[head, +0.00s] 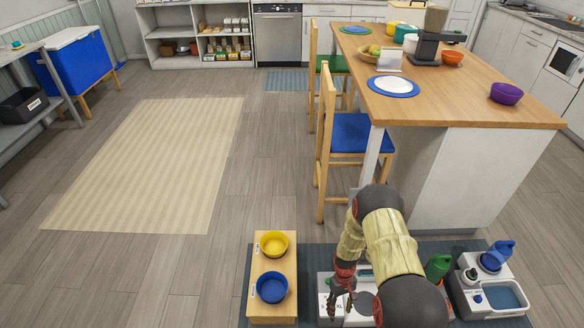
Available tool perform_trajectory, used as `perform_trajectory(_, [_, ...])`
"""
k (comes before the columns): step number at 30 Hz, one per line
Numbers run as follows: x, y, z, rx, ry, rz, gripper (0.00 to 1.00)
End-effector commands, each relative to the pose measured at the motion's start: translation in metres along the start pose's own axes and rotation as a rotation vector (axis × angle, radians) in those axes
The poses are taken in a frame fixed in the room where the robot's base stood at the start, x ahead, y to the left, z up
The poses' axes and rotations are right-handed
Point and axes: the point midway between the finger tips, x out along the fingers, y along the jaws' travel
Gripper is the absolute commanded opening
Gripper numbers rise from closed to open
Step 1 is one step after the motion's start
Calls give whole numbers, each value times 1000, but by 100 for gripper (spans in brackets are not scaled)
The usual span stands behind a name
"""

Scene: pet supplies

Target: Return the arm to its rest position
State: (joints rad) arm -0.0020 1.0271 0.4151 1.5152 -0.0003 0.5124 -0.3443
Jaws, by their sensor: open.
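My arm reaches in from the lower right of the head view, and its yellowish and dark links bend over the mat. My gripper (340,296) points down at the bottom centre, open, with nothing seen between its fingers. It is above or in front of a white unit (326,287) marked "XL"; I cannot tell whether they touch. My arm hides part of that unit. A wooden feeder stand (272,310) is just left of the gripper. It holds a yellow bowl (274,244) at the back and a blue bowl (271,287) at the front.
A grey water unit (490,300) with blue parts and a green bottle (438,267) are right of my arm. A wooden island (520,115) and a blue-seated chair (345,133) stand beyond. Open floor and a beige rug (150,160) lie to the left.

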Motion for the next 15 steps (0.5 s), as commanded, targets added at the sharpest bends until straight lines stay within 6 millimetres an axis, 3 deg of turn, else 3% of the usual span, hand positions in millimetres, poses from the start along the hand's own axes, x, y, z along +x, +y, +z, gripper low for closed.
perform_trajectory(8, [-132,-14,41,118,-2,-1,48])
perform_trajectory(15, [-246,-32,90,207,37,9,48])
